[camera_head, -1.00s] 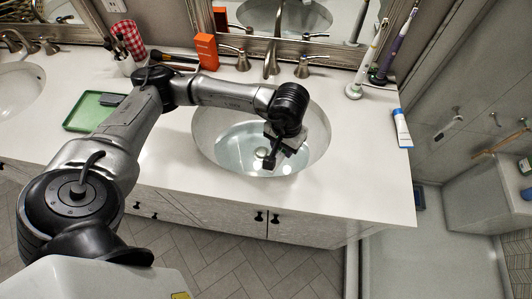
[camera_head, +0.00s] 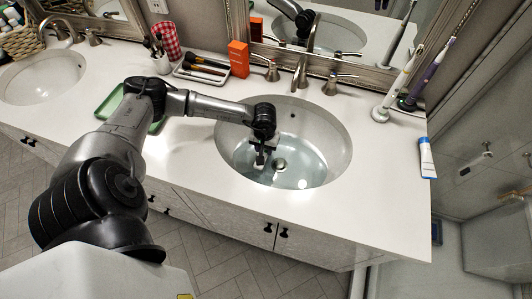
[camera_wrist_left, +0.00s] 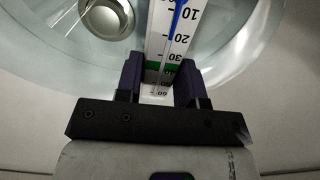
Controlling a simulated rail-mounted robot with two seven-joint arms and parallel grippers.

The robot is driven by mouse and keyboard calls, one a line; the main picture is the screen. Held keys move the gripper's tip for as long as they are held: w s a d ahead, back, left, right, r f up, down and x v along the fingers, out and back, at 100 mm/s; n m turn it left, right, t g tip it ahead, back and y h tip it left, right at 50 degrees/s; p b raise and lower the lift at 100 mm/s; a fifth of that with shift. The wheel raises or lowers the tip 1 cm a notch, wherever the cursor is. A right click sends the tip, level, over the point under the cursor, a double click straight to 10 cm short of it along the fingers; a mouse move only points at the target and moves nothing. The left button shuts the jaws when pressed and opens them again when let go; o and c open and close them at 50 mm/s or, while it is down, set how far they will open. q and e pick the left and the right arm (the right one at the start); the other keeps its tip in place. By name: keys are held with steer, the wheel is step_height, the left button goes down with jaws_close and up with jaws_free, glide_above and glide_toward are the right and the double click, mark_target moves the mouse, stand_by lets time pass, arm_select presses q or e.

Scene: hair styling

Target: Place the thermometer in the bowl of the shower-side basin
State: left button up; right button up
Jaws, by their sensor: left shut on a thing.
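The thermometer (camera_wrist_left: 162,42) is a white strip with black numbers, a blue line and a green band. In the left wrist view it sits between the dark fingers of my left gripper (camera_wrist_left: 160,82), which is shut on it. In the head view my left gripper (camera_head: 262,160) points down over the left part of the shower-side basin (camera_head: 334,135), left of the drain. The thermometer is too small or hidden to make out there. The basin is a white oval bowl with clear water in it. My right gripper is out of view.
Chrome taps (camera_head: 300,75) stand behind the basin. An orange box (camera_head: 238,58), a tray of brushes (camera_head: 203,68) and a green tray (camera_head: 108,104) lie to the left. Toothbrushes (camera_head: 395,90) and a tube (camera_head: 427,158) are on the right. The front counter edge is clear.

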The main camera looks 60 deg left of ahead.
mark_target(265, 154)
arm_select(q)
steer(key=shift+f+p, duration=0.45)
steer(key=shift+f, duration=1.65)
steer(key=shift+f, duration=0.15)
steer(key=o, duration=1)
steer(key=shift+c, duration=0.2)
